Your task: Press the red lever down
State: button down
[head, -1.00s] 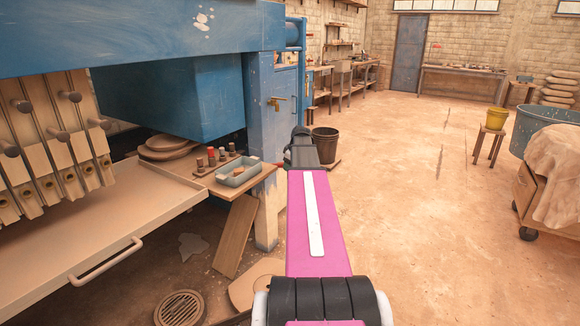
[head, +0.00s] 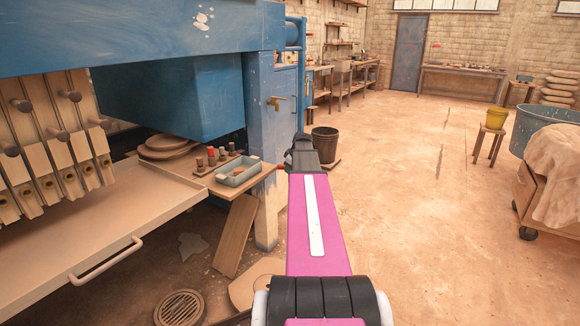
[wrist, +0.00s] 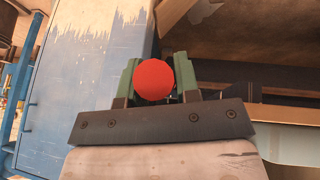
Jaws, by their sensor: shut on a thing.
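The red lever shows in the wrist view as a round red knob (wrist: 153,80). It sits between the two green fingers of my gripper (wrist: 157,82), which are shut on it. The rest of the lever is hidden behind the knob and the fingers. In the head view my gripper (head: 302,150) is at the far end of my pink arm, beside the blue press post (head: 262,130). The fingers cannot be made out there.
A wooden shelf (head: 258,180) with a grey-blue tray (head: 238,174) stands left of my gripper. A brass tap (head: 275,102) is on the blue post. A dark bucket (head: 326,146) stands behind.

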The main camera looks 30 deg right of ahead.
notch_tip(320, 180, down, 16)
jog(key=t+y, duration=0.2)
jog(key=t, duration=0.3)
jog(key=shift+f+m+y, duration=0.25)
jog(key=shift+m+y, duration=0.05)
jog(key=shift+y, duration=0.1)
jog(key=shift+a+f, duration=0.1)
jog(key=shift+f, duration=0.05)
jog(key=c, duration=0.9)
grip_release()
jog(key=shift+w, duration=0.1)
jog(key=shift+o, duration=0.3)
jog(key=v, duration=1.1)
jog(key=shift+w+a, duration=0.1)
